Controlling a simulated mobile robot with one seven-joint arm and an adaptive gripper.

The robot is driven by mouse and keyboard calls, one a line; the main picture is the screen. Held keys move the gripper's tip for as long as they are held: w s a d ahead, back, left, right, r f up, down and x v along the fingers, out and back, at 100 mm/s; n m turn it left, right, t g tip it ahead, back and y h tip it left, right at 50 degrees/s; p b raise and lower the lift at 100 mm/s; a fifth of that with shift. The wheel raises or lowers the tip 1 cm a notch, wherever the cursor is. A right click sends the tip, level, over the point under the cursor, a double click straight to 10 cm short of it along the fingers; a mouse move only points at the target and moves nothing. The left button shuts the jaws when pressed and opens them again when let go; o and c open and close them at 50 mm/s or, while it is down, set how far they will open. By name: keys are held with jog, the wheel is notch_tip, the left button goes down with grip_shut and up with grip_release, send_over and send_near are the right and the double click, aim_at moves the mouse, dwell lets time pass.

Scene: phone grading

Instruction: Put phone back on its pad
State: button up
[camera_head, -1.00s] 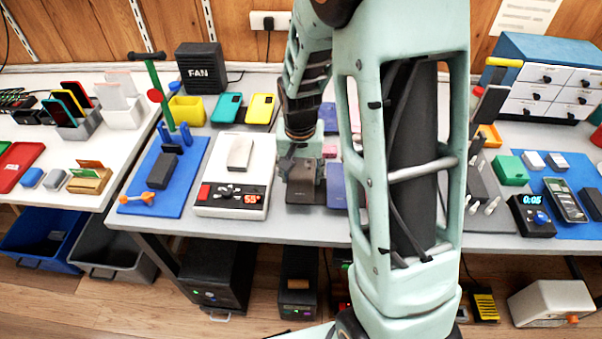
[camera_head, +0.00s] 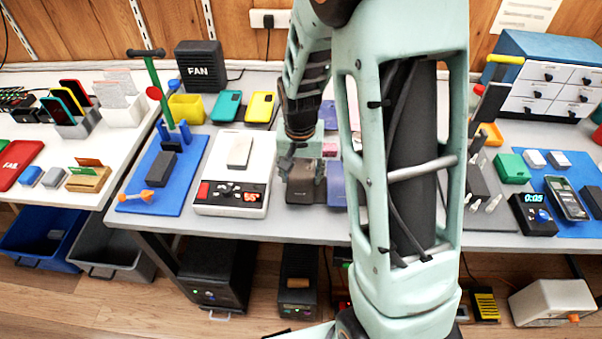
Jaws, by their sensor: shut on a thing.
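My gripper (camera_head: 303,168) is over the front middle of the grey table and points down. Its fingers are shut around the upper part of a dark phone (camera_head: 303,192). The dark phone is at the table's front edge, and I cannot tell whether it touches the surface below. A purple-blue phone (camera_head: 336,186) lies just to its right, partly hidden by my arm. I cannot clearly make out the pad under the dark phone.
A blue mat (camera_head: 190,187) with a green stand is further left. Teal (camera_head: 227,107) and yellow (camera_head: 261,107) phones lie behind. My arm hides the table's right middle.

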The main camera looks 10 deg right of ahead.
jog(key=o, duration=1.5)
jog(key=shift+c, duration=0.2)
jog(key=shift+o, duration=0.3)
jog(key=o, duration=0.3)
jog(key=shift+r+p, duration=0.5)
jog(key=shift+r, duration=0.15)
notch_tip(320, 180, up, 7)
jog(key=p, duration=0.5)
